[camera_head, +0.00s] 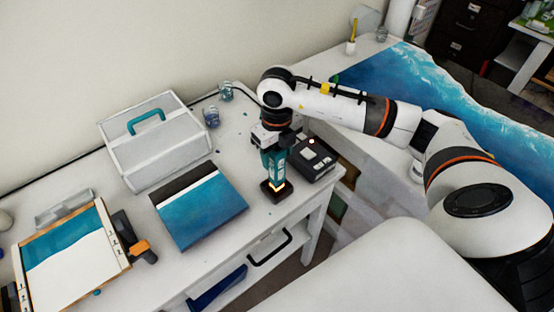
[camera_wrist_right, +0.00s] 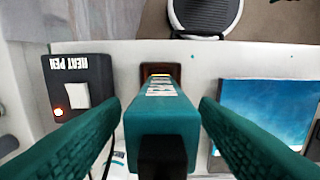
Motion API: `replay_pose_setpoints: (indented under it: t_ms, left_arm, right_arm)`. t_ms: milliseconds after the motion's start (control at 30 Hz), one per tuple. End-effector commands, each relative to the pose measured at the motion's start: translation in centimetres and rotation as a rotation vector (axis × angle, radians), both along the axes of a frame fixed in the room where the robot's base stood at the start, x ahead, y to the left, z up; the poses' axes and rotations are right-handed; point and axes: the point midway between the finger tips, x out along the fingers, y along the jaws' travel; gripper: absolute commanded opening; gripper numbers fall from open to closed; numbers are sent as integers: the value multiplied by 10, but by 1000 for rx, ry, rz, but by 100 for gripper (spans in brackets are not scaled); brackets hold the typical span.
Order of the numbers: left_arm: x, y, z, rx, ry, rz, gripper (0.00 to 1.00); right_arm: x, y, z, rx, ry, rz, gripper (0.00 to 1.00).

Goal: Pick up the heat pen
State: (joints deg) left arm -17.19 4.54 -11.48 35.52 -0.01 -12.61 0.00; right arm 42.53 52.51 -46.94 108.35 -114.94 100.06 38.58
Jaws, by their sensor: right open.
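The teal heat pen (camera_wrist_right: 162,118) stands upright in the right wrist view, with a dark block at its near end. Its glowing orange tip points down into a small dark brown stand (camera_head: 276,190), whose rim shows in the right wrist view (camera_wrist_right: 147,72). My right gripper (camera_wrist_right: 160,102) is open, with one green finger on each side of the pen and visible gaps between. In the head view my right gripper (camera_head: 272,152) comes down over the stand from above and partly hides the pen. My left gripper is in neither view.
A dark control box (camera_head: 312,158) labelled HEAT PEN (camera_wrist_right: 78,88) sits beside the stand, its light glowing orange. A blue seascape panel (camera_head: 205,215) lies on the other side. A grey case (camera_head: 155,150) and small jars (camera_head: 211,117) stand behind. The table's front edge is close.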

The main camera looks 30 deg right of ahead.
Motion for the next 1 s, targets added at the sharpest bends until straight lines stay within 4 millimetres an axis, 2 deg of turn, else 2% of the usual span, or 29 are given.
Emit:
replay_pose_setpoints:
  t_ms: [200, 267, 500, 800, 867, 1000]
  left_arm:
    - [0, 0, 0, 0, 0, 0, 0]
    - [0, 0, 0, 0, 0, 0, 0]
    - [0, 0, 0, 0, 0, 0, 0]
    - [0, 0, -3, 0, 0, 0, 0]
    - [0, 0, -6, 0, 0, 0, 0]
    - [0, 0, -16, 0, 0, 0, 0]
  right_arm:
    - [0, 0, -2, 0, -1, 1, 55]
    - [0, 0, -2, 0, -1, 1, 47]
    - [0, 0, -1, 1, -1, 1, 8]
    - [1, 1, 3, 2, -4, 1, 7]
    - [1, 1, 9, 1, -6, 2, 7]
    - [2, 1, 34, 2, -9, 1, 7]
